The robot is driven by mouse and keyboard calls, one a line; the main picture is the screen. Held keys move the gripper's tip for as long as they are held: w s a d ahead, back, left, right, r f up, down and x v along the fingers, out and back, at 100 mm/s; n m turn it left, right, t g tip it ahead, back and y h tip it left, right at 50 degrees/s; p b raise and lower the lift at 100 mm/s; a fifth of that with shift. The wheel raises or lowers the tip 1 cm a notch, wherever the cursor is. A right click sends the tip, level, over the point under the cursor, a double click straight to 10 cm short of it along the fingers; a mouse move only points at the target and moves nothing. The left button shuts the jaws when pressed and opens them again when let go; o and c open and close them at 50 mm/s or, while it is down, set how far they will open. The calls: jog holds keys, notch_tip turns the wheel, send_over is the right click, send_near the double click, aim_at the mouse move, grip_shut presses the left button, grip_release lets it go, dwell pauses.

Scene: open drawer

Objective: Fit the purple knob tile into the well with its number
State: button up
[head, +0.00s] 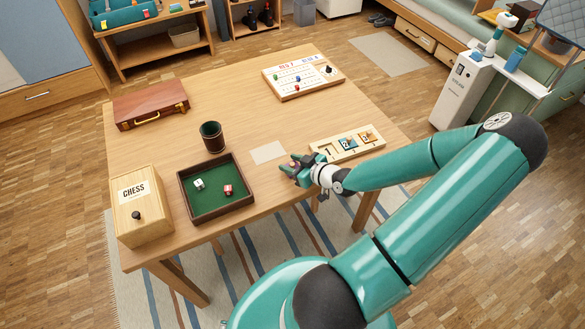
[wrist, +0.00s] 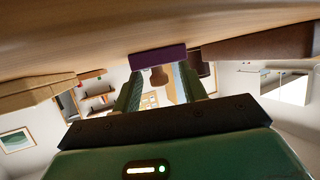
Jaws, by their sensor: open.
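The purple knob tile (wrist: 157,57) shows in the wrist view, lying against the table top with its brown knob (wrist: 159,76) pointing away from the table. My gripper (wrist: 161,84) is open, its green fingers on either side of the knob with a gap at each side. In the head view my gripper (head: 289,169) is low over the table's near right part and mostly hides the tile. The wooden well board (head: 365,153) lies just right of it. Its leftmost well, marked 1 (head: 328,151), looks empty; a blue tile (head: 347,142) and an orange tile (head: 367,137) sit in the others.
A white card (head: 268,152) lies left of my gripper. A green-lined dice tray (head: 196,213), a dark cup (head: 212,137), a chess box (head: 143,217) and a brown case (head: 150,104) stand further left. A game board (head: 303,94) lies at the back. The table middle is clear.

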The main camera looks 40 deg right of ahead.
jog(key=shift+c, duration=0.3)
grip_shut()
jog(key=shift+r, duration=0.2)
